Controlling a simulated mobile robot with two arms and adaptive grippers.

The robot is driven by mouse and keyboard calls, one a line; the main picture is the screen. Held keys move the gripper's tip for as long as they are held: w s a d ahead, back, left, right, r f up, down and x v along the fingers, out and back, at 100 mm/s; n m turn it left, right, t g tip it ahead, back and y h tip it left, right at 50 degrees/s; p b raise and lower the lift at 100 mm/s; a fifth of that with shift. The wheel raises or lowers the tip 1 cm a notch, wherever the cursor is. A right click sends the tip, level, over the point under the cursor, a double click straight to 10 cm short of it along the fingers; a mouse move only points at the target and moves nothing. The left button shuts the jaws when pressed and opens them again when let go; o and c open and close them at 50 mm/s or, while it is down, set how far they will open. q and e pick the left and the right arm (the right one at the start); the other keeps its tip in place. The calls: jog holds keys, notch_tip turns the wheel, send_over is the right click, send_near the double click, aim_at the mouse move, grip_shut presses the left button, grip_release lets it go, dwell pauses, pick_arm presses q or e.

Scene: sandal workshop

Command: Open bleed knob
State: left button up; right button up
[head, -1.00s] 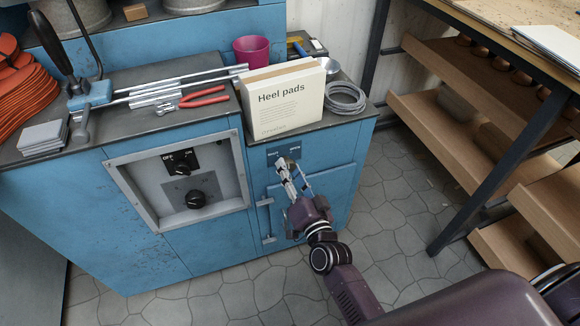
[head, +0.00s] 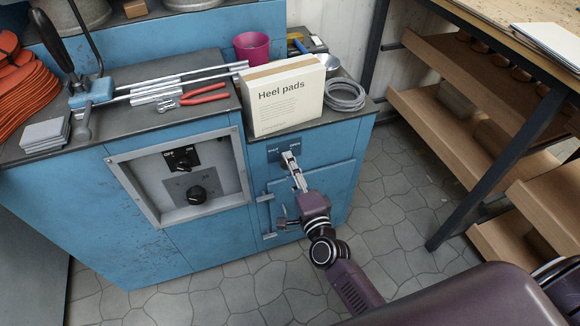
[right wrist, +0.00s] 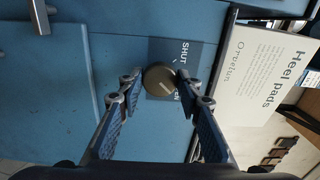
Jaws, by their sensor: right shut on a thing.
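The bleed knob (right wrist: 158,80) is a round, dull bronze knob on a dark blue plate (right wrist: 183,68) marked SHUT, with a second word partly covered. In the right wrist view the knob sits between the two fingertips of my right gripper (head: 290,160), which is shut on it from both sides. In the head view the gripper reaches the plate on the blue cabinet front, and its fingers mostly hide the knob. My left gripper is in neither view.
A Heel pads box (head: 283,97) stands on the worktop just above the knob. A cabinet door handle (head: 266,215) is left of my right gripper. A recessed OFF/ON panel (head: 160,205) is further left. A wooden shelf rack (head: 440,110) stands right, beyond open floor.

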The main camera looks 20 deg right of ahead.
jog(key=shift+m, duration=0.3)
jog(key=o, duration=1.1)
jog(key=shift+o, duration=0.2)
jog(key=s, duration=1.2)
jog(key=shift+d, duration=0.25)
